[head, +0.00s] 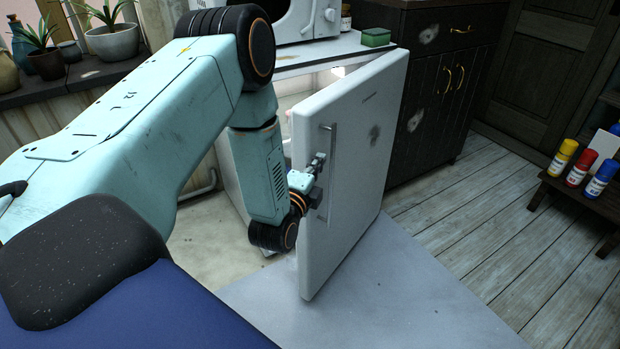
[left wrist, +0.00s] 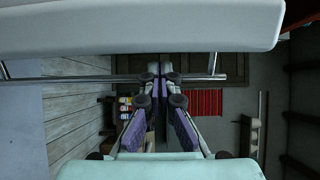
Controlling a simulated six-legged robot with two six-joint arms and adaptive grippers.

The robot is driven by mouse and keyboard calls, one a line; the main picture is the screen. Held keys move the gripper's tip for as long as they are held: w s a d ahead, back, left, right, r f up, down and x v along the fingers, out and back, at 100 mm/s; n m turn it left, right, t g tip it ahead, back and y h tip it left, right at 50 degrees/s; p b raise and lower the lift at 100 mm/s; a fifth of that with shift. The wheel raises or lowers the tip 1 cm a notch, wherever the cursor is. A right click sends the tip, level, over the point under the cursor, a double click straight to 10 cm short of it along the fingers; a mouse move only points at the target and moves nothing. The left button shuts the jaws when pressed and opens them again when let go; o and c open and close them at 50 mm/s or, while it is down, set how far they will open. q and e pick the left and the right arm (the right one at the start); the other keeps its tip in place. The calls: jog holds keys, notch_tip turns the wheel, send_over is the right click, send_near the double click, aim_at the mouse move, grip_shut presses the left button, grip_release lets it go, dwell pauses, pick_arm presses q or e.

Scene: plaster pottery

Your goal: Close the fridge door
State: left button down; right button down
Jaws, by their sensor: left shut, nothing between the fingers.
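The white fridge door (head: 365,160) stands open in the middle of the head view, with its long grey handle (head: 331,150) on the side facing my arm. My left gripper (head: 319,162) is shut and empty, close beside the handle. In the left wrist view the door (left wrist: 140,28) fills the top, and the handle bar (left wrist: 85,79) runs across below it. The left fingertips (left wrist: 160,70) are together at the level of the bar; I cannot tell whether they touch it. The fridge's inside is mostly hidden by the door and my arm. My right gripper is not in view.
A white appliance (head: 305,20) and a green sponge (head: 376,37) sit on the top behind the door. A dark cabinet (head: 432,100) stands behind it. Bottles (head: 577,168) stand on a low shelf at right. Floorboards (head: 480,235) right of the door are clear.

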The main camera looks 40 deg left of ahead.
pick_arm(q)
jog(key=shift+x, duration=1.05)
jog(key=shift+a, duration=0.2)
